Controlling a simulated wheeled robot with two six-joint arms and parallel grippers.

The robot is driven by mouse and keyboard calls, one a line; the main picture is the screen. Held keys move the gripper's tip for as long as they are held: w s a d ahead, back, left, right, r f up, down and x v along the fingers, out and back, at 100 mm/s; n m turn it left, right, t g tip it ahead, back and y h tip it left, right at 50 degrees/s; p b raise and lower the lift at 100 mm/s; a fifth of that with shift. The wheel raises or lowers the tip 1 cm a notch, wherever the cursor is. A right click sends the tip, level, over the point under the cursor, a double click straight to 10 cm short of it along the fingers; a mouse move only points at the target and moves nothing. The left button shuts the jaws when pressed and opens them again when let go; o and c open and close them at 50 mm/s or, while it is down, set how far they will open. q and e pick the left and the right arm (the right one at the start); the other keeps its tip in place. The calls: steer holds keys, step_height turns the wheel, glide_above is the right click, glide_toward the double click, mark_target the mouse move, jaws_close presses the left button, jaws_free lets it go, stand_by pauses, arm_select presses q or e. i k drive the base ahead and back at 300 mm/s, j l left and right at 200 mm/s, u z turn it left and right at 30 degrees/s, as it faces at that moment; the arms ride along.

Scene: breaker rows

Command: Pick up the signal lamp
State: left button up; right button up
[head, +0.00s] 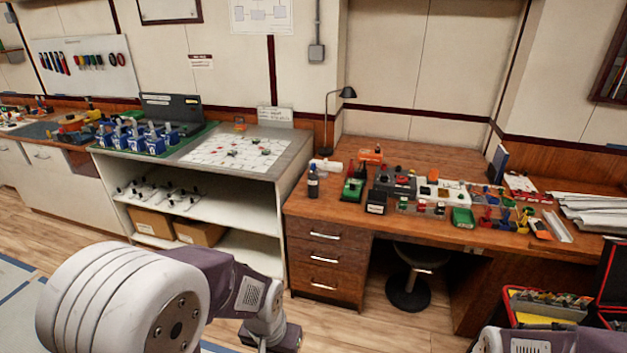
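I cannot tell for sure which thing is the signal lamp, as the parts on the wooden desk (340,215) are small. Small pieces with coloured tops, among them a red-topped one (421,207), stand in the middle of the desk near its front edge. A green device (352,188) with a black knob stands left of them. My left arm crosses the lower left, well short of the furniture, and its fingertips do not show. Only a piece of my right arm shows at the bottom right edge, and its gripper is out of the frame.
A red toolbox (548,305) is at lower right. A shelf unit (235,215) stands left of the desk.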

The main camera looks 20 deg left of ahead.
mark_target(312, 179)
steer(key=i+j, duration=1.75)
steer(key=i, duration=0.25)
